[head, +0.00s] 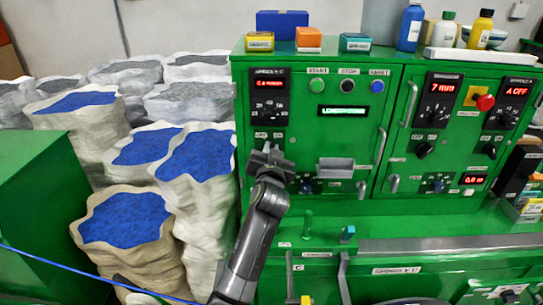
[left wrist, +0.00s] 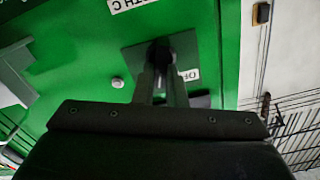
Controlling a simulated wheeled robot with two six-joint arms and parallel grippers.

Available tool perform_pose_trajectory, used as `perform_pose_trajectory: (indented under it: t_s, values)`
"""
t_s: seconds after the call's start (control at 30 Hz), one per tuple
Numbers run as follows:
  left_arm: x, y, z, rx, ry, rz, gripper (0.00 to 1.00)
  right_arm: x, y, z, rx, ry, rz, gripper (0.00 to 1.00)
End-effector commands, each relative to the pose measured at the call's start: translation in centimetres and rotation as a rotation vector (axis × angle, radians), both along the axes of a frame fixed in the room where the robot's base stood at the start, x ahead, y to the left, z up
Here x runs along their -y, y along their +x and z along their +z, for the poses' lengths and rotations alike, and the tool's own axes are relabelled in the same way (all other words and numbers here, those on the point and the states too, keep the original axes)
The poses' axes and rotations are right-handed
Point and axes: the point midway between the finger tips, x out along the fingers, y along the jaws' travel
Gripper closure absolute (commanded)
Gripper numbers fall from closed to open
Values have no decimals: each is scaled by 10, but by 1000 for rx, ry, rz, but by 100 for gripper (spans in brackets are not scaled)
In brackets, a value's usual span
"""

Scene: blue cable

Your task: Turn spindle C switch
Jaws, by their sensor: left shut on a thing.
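My left gripper (head: 268,152) reaches up to the left part of the green cabinet front, below a red-digit display. In the left wrist view its two fingers (left wrist: 160,85) are shut on a black switch knob (left wrist: 161,48) on a dark square plate (left wrist: 132,60). A white label beside the knob reads "OF", partly covered. Another label reading "TH C" shows upside down near the top edge. The gripper hides most of this switch in the head view. My right gripper is not in view.
Sacks of blue material (head: 110,219) crowd the left. Bottles (head: 410,27) and small boxes (head: 282,24) stand on the cabinet top. Other knobs, buttons and handles (head: 382,146) project from the panel to the right. A blue cable (head: 60,264) crosses the lower left.

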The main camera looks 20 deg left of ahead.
Motion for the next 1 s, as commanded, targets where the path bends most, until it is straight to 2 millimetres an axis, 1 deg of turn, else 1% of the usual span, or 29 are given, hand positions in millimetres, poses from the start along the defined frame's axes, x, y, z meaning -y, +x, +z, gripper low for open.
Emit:
perform_pose_trajectory:
  t_s: [0.03, 0.4, 0.7, 1.0]
  values:
    - [-1, 0, -4, 14, -36, 0, 100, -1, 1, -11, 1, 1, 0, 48]
    - [-4, -1, -3, 109, -366, -1, 100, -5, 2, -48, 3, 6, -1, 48]
    - [-7, -2, -3, 180, -618, 0, 100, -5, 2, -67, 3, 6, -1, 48]
    - [-9, -2, -2, 228, -789, -1, 100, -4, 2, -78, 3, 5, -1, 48]
